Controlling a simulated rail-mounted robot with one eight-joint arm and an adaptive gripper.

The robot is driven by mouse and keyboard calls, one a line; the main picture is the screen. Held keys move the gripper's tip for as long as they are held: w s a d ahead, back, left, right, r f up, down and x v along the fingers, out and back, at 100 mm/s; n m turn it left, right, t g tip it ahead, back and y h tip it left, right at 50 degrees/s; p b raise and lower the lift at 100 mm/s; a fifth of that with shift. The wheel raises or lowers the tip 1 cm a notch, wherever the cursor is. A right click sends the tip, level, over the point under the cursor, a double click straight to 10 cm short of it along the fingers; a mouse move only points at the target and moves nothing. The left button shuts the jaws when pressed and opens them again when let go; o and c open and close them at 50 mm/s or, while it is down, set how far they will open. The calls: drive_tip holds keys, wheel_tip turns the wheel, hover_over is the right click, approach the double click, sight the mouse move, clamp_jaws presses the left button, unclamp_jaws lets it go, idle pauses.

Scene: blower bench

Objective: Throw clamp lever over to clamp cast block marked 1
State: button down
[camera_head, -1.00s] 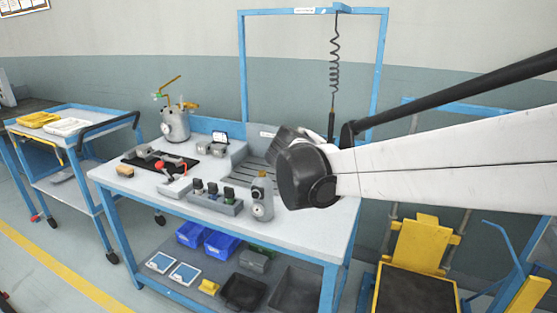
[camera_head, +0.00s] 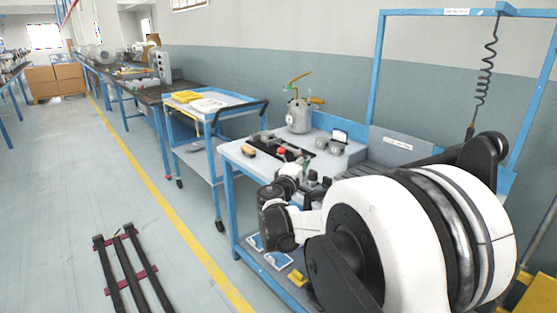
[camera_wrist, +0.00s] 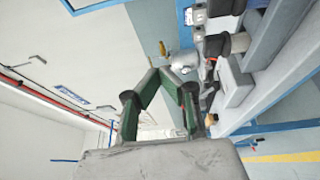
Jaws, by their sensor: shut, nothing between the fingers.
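My arm fills the lower right of the head view and hides the near part of the bench; my gripper's fingers are not clear there. In the wrist view my gripper (camera_wrist: 163,76) has its green-sided fingers meeting at the tips, shut and empty, apart from the bench items.
A metal canister (camera_head: 299,117) with a brass-coloured top stands at the bench's back. A blue cart (camera_head: 214,150) with trays stands left of the bench. Open floor lies further left, with a dark rack (camera_head: 126,270).

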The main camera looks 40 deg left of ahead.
sight(284, 157)
drive_tip(key=s+a+f+n+y, duration=0.4)
drive_tip(key=s+a+f, duration=0.3)
drive_tip(key=a, duration=0.6)
drive_tip(key=s, duration=0.2)
drive_tip(key=shift+s+a+b, duration=0.15)
drive_tip(key=shift+s+b, duration=0.15)
drive_tip(key=shift+f, duration=0.1)
drive_tip(key=w+d+b+x, duration=0.1)
drive_tip(key=d+b+x, duration=0.1)
drive_tip(key=x, duration=1.1)
drive_tip(key=shift+d+r+b, duration=0.35)
drive_tip(key=shift+r+b, duration=0.05)
